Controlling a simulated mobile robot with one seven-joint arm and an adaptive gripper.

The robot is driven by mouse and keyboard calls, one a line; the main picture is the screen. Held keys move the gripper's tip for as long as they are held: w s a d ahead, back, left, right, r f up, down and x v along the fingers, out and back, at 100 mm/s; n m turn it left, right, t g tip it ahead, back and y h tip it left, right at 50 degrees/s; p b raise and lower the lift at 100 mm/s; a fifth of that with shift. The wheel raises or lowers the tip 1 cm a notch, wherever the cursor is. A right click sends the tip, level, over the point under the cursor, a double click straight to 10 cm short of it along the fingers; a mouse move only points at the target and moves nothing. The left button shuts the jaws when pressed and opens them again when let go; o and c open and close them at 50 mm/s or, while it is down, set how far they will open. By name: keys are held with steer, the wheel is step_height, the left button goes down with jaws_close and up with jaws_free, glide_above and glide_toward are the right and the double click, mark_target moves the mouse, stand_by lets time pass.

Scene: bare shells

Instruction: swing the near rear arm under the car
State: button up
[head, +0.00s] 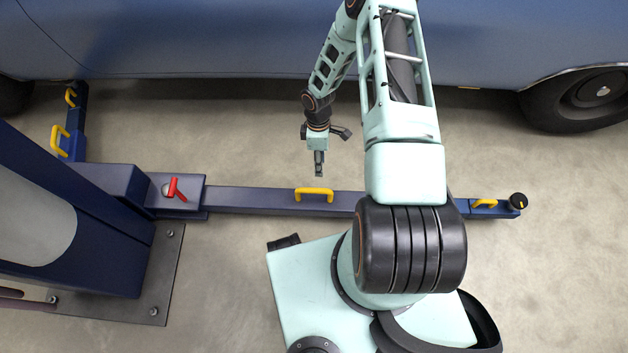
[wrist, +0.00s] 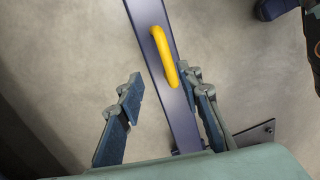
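A long blue lift arm (head: 250,201) runs to the right from the post, alongside the car (head: 200,40) and outside it. It carries a yellow handle (head: 314,191) mid-length, a second yellow handle (head: 485,202), and a black round pad (head: 518,201) at its right end. A red lever (head: 176,189) sits near its post end. My gripper (head: 319,171) is above the floor, between the car and the middle handle. In the wrist view my gripper (wrist: 163,82) is open and empty; the handle (wrist: 164,56) shows beyond the fingers, apparently not touched.
A blue post (head: 75,220) stands at left on a bolted floor plate (head: 165,280). Another lift arm (head: 77,125) with yellow handles points toward the car at far left. A car wheel (head: 585,98) is at right. Bare floor lies between the long arm and the car.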

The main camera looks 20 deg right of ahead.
mark_target(315, 189)
steer(key=shift+n, duration=0.3)
steer(key=f+b, duration=0.1)
steer(key=f, duration=0.3)
steer(key=s+a+f, duration=0.1)
steer(key=f, duration=0.3)
steer(key=s+a+f+b, duration=0.1)
steer(key=f, duration=0.3)
steer(key=shift+s+a+f+b, duration=0.1)
steer(key=shift+s+f+b, duration=0.05)
steer(key=shift+b, duration=0.2)
steer(key=shift+c, duration=0.3)
jaws_close()
